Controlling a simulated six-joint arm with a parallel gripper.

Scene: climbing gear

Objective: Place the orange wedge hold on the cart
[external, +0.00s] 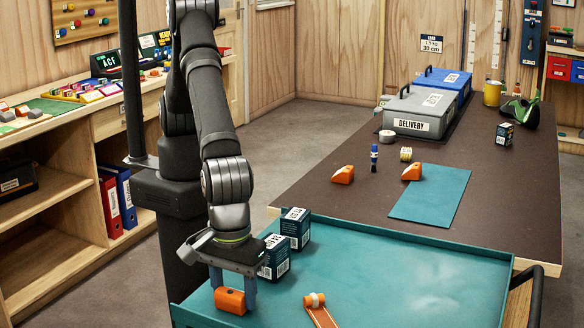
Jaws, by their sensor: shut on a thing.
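An orange wedge hold (230,301) is between the fingers of my gripper (231,290), which points down and is shut on it. The hold is over the left front part of the teal cart (400,290); I cannot tell whether it touches the cart's surface. Two more orange wedge holds stand on the dark table behind the cart: one on the left (343,175) and one on the right (411,172), at the edge of a teal mat (440,195).
Dark labelled boxes (295,229) (275,257) stand on the cart close behind my gripper. An orange strip with a pale roll (318,305) lies to its right. The cart's right half is clear. The table (330,215) carries a grey delivery case (420,112) and small items.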

